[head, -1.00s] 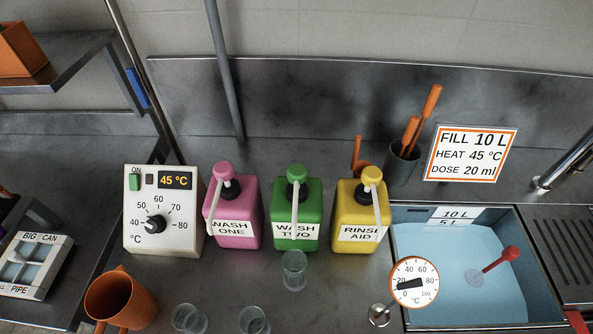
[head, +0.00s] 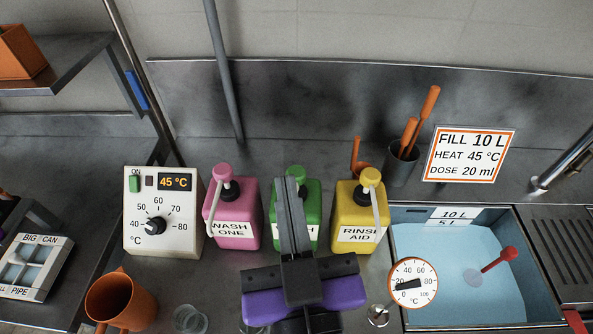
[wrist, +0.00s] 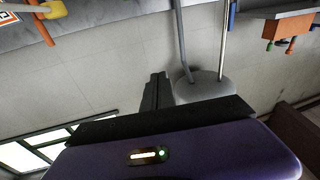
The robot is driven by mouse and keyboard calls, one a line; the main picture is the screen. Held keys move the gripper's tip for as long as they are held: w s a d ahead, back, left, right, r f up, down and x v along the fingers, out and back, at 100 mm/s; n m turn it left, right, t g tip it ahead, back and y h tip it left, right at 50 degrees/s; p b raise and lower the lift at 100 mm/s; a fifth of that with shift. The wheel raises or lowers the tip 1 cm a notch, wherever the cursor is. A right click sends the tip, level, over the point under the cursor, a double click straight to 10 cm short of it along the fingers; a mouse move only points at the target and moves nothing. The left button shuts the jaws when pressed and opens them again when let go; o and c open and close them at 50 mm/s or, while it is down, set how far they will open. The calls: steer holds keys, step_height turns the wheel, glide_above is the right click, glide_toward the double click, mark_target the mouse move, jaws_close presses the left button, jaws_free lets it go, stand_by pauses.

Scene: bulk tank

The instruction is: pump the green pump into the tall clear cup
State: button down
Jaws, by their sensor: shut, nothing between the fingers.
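The green WASH TWO bottle (head: 313,205) stands between the pink and yellow bottles. Its green pump head (head: 303,172) shows just behind the fingertips; its spout is hidden. My gripper (head: 288,181) is shut and empty, in front of and over the green bottle in the head view. I cannot tell whether it touches the pump. In the wrist view the shut fingers (wrist: 157,80) point toward the wall. The clear cup in front of the green bottle is hidden behind my gripper. Another clear cup (head: 190,319) stands at the front left.
The pink WASH ONE bottle (head: 234,225) and yellow RINSE AID bottle (head: 351,215) stand close on either side. A dial heater box (head: 139,238) and orange mug (head: 116,300) are left. A round thermometer (head: 413,283) and water-filled sink (head: 455,265) are right.

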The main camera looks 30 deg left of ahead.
steer(key=a+r, duration=0.3)
step_height(320, 180, down, 6)
steer(key=w+d+m+g+h, duration=0.1)
steer(key=d+m+g+h, duration=0.1)
steer(key=d+h, duration=0.1)
steer(key=shift+w+r+m+h, duration=0.15)
steer(key=shift+m+h, duration=0.25)
steer(key=shift+h, duration=0.5)
steer(key=w+b, duration=0.1)
steer(key=b, duration=0.2)
steer(key=shift+a+f, duration=0.3)
steer(key=shift+f, duration=0.1)
steer(key=b, duration=0.2)
steer(key=w+b, duration=0.1)
steer(key=b, duration=0.1)
steer(key=shift+w+a+f, duration=0.1)
steer(key=shift+a+f, duration=0.05)
steer(key=shift+a, duration=0.1)
glide_above(296, 170)
steer(key=s+d, duration=0.1)
steer(key=s, duration=0.1)
steer(key=shift+f+p, duration=0.4)
steer(key=shift+f, duration=0.25)
steer(key=f, duration=0.2)
steer(key=shift+s+d+f, duration=0.1)
steer(key=shift+s+f, duration=0.1)
steer(key=shift+f, duration=0.85)
